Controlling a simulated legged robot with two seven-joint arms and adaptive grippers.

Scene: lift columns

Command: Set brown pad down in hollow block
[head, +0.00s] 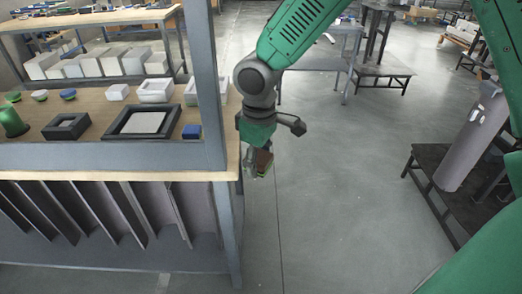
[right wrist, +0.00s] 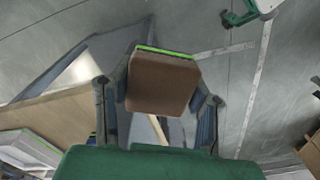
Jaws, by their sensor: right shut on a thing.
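My right gripper (head: 258,150) hangs in the aisle just off the right end of the wooden bench. It is shut on the brown pad (head: 264,163). In the right wrist view the brown pad (right wrist: 163,84), with a bright green edge, sits between the two fingers of the gripper (right wrist: 160,78). Several hollow blocks stand on the bench: a small dark one (head: 67,120), a larger dark frame (head: 115,130) with a pale inside, and white ones (head: 156,84) behind. I cannot tell which is meant. The pad is apart from all of them. My left gripper is not seen.
A grey upright post (head: 208,80) stands at the bench's right front, between the gripper and the blocks.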

